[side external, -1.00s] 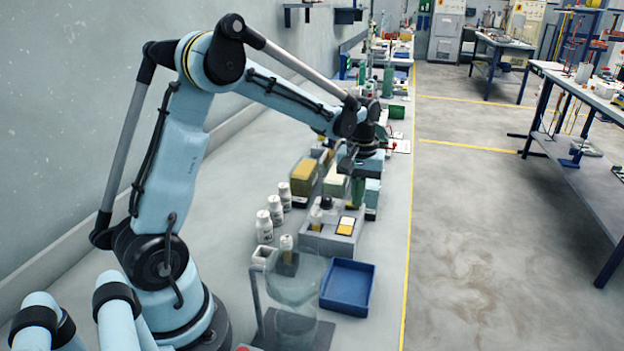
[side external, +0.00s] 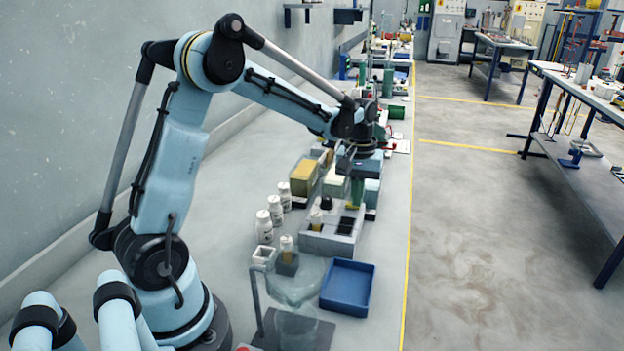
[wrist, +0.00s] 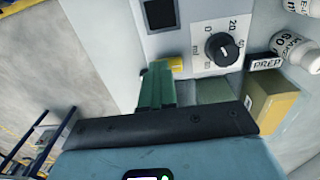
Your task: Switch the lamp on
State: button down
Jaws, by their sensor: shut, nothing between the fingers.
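My gripper (wrist: 157,85) has green fingers that are shut and empty. In the wrist view they point at the grey panel of a unit, close beside a small yellow piece (wrist: 175,63); I cannot tell whether they touch it. The panel carries a black dial (wrist: 222,48) with a marked scale and a dark square (wrist: 160,13). In the side view my gripper (side external: 356,192) is above the far end of the grey unit (side external: 318,240), whose top shows dark squares (side external: 347,226). I cannot make out which part is the lamp or its switch.
A yellow-topped box (side external: 304,178) and several white bottles (side external: 276,210) stand left of the unit. An empty blue tray (side external: 347,287) lies in front, beside a clear glass vessel (side external: 296,290) on a stand. A PREP label (wrist: 266,62) shows near the dial.

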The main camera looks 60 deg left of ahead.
jog(key=shift+s+a+f, duration=0.2)
jog(key=shift+s+a, duration=0.2)
jog(key=shift+a, duration=0.05)
notch_tip(320, 180, up, 14)
jog(key=w+d, duration=0.1)
jog(key=shift+d+r, duration=0.15)
jog(key=shift+r, duration=0.05)
jog(key=shift+w, duration=0.1)
